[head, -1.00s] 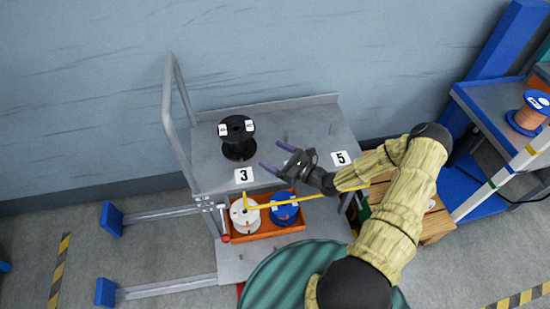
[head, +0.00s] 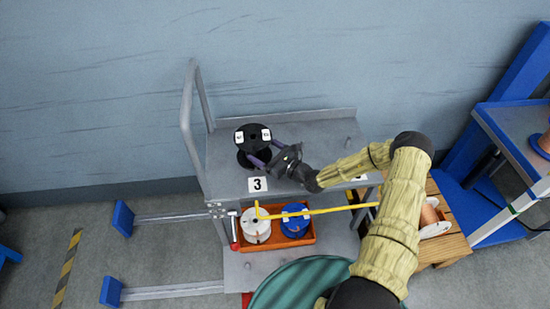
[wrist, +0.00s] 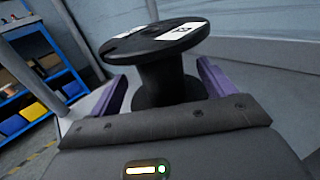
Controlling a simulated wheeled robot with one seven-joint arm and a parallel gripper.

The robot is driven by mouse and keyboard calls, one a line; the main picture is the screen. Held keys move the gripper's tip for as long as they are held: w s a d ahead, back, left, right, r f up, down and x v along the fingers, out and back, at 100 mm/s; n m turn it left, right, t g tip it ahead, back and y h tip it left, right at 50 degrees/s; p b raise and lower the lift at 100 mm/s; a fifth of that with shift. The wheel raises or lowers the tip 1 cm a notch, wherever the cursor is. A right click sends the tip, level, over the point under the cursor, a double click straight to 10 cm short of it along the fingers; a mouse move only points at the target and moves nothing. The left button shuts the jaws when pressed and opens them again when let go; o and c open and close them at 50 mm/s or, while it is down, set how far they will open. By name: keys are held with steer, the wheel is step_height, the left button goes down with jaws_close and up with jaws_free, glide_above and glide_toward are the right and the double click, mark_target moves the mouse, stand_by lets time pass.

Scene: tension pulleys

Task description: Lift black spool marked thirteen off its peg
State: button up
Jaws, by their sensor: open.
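The black spool (head: 252,136) stands upright at the left of the grey cart's upper shelf, with white labels on its top flange. In the wrist view the spool (wrist: 165,85) stands ahead, its core between the two purple fingers; the label is too small to read surely. My gripper (head: 263,152) is open, coming in from the right below the top flange. In the wrist view my gripper (wrist: 160,85) has one finger at each side of the core, with visible gaps. The peg under the spool is hidden.
The cart shelf (head: 320,140) has a handle rail (head: 187,115) at left and a "3" plate (head: 257,184) at its front edge. Below, an orange bin (head: 275,247) holds a white spool (head: 256,228) and a blue spool (head: 295,220). A yellow bar (head: 320,211) crosses above it.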

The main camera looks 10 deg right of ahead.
mark_target(251, 136)
steer(key=x, duration=0.6)
steer(key=shift+w+a+b, duration=0.2)
steer(key=shift+a+b, duration=0.1)
steer(key=c, duration=1.2)
steer(key=shift+r, duration=0.1)
steer(key=shift+r+p, duration=1.75)
steer(key=shift+p, duration=0.95)
steer(key=shift+r+p, duration=1.7)
steer(key=shift+p, duration=0.25)
steer(key=shift+p, duration=0.35)
steer(key=shift+r, duration=0.1)
